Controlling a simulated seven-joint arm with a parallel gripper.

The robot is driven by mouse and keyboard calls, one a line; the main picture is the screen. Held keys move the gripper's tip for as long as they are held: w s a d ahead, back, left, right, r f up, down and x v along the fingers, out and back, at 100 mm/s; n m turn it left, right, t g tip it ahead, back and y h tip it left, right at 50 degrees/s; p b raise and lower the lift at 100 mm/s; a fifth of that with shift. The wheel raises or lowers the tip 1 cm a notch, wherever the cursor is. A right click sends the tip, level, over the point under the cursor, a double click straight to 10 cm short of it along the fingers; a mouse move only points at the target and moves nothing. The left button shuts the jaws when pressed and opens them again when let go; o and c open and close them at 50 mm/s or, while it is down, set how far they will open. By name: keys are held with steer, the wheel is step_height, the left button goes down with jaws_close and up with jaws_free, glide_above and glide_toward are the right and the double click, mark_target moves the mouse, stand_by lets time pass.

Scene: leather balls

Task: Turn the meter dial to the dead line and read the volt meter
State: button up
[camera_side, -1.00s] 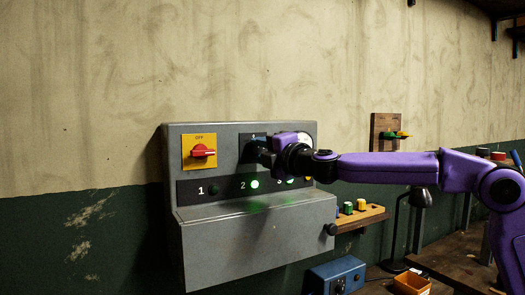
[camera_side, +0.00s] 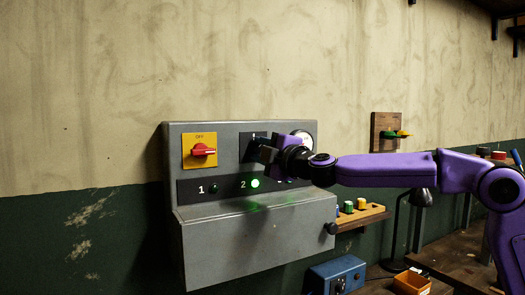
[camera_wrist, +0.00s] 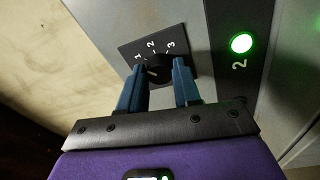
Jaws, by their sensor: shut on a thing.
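The meter dial is a black knob (camera_wrist: 155,66) on a black plate marked 1, 2, 3 in the wrist view. In the side view the dial's plate (camera_side: 249,149) sits mid-panel, mostly behind my gripper. My gripper (camera_side: 264,151) reaches in from the right, its two blue fingers (camera_wrist: 158,72) closed on either side of the knob. The knob's pointer is too small to read surely. The volt meter (camera_side: 304,135) shows only a sliver of pale round face behind my gripper; its needle and dead line are hidden.
The grey panel (camera_side: 250,250) carries a red OFF switch (camera_side: 203,150) on yellow at left. Lamp 2 (camera_side: 255,184) glows green; lamp 1 (camera_side: 213,189) is dark. A wooden rack (camera_side: 361,216) with coloured knobs, a blue box (camera_side: 335,276) and an orange bin (camera_side: 412,282) lie right.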

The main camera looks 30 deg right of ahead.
steer(key=o, duration=1.1)
steer(key=shift+c, duration=0.2)
steer(key=shift+s, duration=0.1)
steer(key=s+d+f, duration=0.1)
steer(key=s, duration=1.6)
steer(key=shift+d+f, duration=0.2)
steer(key=shift+d, duration=0.05)
